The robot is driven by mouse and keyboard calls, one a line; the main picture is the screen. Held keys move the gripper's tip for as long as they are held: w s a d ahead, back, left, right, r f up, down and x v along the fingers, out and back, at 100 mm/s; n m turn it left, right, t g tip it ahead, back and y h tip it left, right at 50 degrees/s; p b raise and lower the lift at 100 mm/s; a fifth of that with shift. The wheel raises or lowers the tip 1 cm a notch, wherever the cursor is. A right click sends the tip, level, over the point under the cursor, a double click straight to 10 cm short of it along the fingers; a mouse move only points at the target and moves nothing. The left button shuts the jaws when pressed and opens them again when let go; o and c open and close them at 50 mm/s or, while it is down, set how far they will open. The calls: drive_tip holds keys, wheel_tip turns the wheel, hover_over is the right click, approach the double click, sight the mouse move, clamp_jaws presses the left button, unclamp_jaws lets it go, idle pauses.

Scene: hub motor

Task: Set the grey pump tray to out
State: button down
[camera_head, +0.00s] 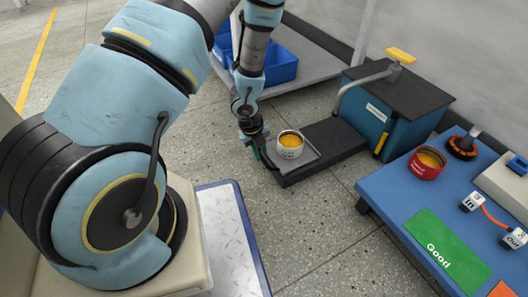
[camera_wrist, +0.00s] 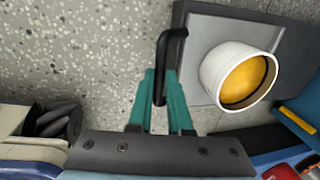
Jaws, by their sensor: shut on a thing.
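The grey pump tray (camera_head: 313,157) sits at the front end of a dark slide before the teal pump box (camera_head: 368,112). A white cup with yellow contents (camera_head: 290,144) stands on it. In the wrist view the tray (camera_wrist: 206,38) lies at upper right with the cup (camera_wrist: 208,75) on it. A black bent handle (camera_wrist: 162,55) sticks out from the tray's near edge. My gripper (camera_wrist: 160,76), with teal fingers, is shut on this handle; in the head view my gripper (camera_head: 264,152) is at the tray's left end.
A blue table (camera_head: 392,192) at right holds a red cup (camera_head: 427,163), a green "Good" mat (camera_head: 447,247), an orange-and-black part (camera_head: 463,145) and "In" and "Out" labelled blocks. A blue bin (camera_head: 281,65) stands behind my arm. Speckled floor (camera_head: 320,230) lies clear in front of the tray.

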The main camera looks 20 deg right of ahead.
drive_tip(key=shift+a, duration=0.35)
drive_tip(key=c, duration=0.8)
unclamp_jaws()
drive_tip(key=shift+c, duration=0.2)
drive_tip(key=shift+d, duration=0.1)
wheel_tip(320, 180, up, 11)
drive_tip(key=a+p, duration=0.2)
drive_tip(key=p, duration=0.4)
drive_tip(key=shift+s+f, duration=0.2)
drive_tip(key=shift+s, duration=0.05)
